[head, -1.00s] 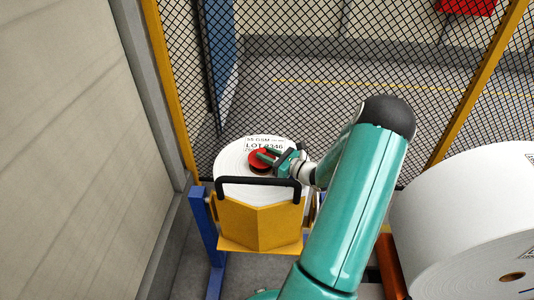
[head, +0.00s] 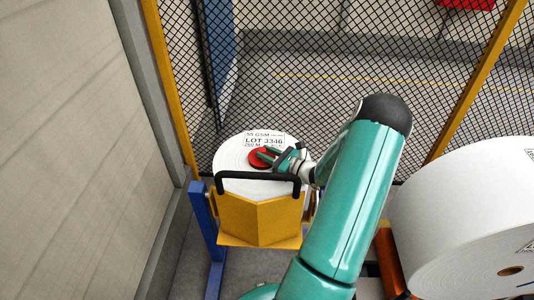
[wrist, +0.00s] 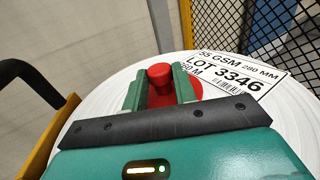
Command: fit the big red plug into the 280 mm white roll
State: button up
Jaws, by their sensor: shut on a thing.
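The white roll (head: 230,158) lies with its round face up in the head view, and a label on it reads LOT 3346 and 280 MM. It also fills the back of the wrist view (wrist: 108,98). The big red plug (head: 257,158) is at the middle of that face; in the wrist view its knob (wrist: 160,74) stands between my fingers, with its wider red disc beneath. My gripper (wrist: 160,88) is shut on the knob. The disc looks on or very close to the face; how deep the plug sits in the core is hidden.
A yellow bracket (head: 260,222) with a black handle (head: 258,177) stands in front of the roll, by a blue post (head: 205,222). A larger white roll (head: 460,215) is at the right. Mesh fence (head: 300,90) stands behind, a wall (head: 70,130) at the left.

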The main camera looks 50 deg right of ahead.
jog(key=shift+f, duration=0.45)
jog(key=shift+s+a+f, duration=0.15)
jog(key=shift+f, duration=0.1)
dwell(0.4)
jog(key=o, duration=1)
jog(key=shift+f, duration=0.1)
jog(key=shift+o, duration=0.2)
jog(key=s, duration=0.4)
jog(key=s+d, duration=0.1)
jog(key=s, duration=0.3)
jog(key=s+d, duration=0.1)
jog(key=s, duration=0.4)
jog(key=shift+d+r, duration=0.1)
jog(key=shift+r, duration=0.2)
jog(key=shift+s+r, duration=0.15)
jog(key=shift+s, duration=0.25)
jog(key=shift+w, duration=0.15)
